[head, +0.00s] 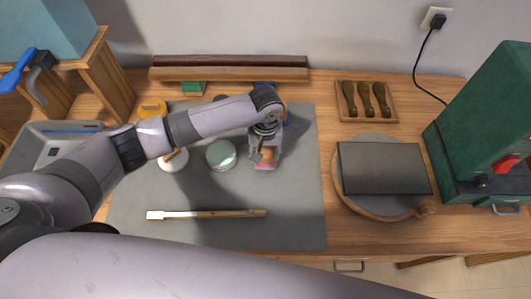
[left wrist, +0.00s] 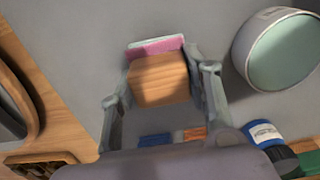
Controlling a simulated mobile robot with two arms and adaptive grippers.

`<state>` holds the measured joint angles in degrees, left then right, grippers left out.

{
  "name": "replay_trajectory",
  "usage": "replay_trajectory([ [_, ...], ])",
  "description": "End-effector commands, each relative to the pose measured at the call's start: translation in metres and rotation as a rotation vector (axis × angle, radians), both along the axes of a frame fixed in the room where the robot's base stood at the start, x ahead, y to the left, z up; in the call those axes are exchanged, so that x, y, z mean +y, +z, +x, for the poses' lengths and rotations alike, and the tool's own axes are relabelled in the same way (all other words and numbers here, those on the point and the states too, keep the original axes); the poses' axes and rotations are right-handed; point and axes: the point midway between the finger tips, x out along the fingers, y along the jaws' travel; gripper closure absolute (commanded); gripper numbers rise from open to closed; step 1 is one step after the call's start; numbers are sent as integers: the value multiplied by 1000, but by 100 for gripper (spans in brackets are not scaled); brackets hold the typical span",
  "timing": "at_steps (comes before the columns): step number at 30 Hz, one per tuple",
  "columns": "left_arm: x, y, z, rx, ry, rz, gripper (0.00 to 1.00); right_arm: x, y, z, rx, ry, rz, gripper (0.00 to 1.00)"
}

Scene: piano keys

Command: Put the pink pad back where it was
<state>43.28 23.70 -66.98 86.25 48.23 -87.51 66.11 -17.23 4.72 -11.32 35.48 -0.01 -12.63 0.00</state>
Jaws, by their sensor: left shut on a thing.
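The pink pad (left wrist: 155,47) shows as a thin pink face on a wooden block (left wrist: 160,80) in the left wrist view. My left gripper (left wrist: 165,88) is shut on this block, with one finger on each side. In the head view the gripper (head: 263,152) is over the right part of the grey mat (head: 290,210), and the block (head: 265,160) shows below its fingers. I cannot tell whether the pad touches the mat. My right gripper is not in view.
A green-topped round tin (head: 221,154) stands left of the gripper. Wooden rails (head: 230,73) run along the back. A round board with a dark slab (head: 385,168) is at right. The mat's front right is clear.

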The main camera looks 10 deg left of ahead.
Motion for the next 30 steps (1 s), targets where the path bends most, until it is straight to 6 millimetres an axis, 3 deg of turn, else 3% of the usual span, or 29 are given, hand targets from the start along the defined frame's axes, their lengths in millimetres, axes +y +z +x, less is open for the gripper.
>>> replay_trajectory([
  [3, 0, -9, 0, 0, 0, 0, 78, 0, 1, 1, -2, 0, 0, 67],
  [14, -1, -12, 0, 0, 0, -1, 78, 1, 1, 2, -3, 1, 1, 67],
  [15, -1, -12, 0, -1, 0, -1, 54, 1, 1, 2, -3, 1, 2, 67],
  [23, 0, -12, 0, -1, 0, -1, 36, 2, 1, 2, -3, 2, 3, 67],
  [30, 0, -12, 0, -1, 0, -1, 36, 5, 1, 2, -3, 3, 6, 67],
])
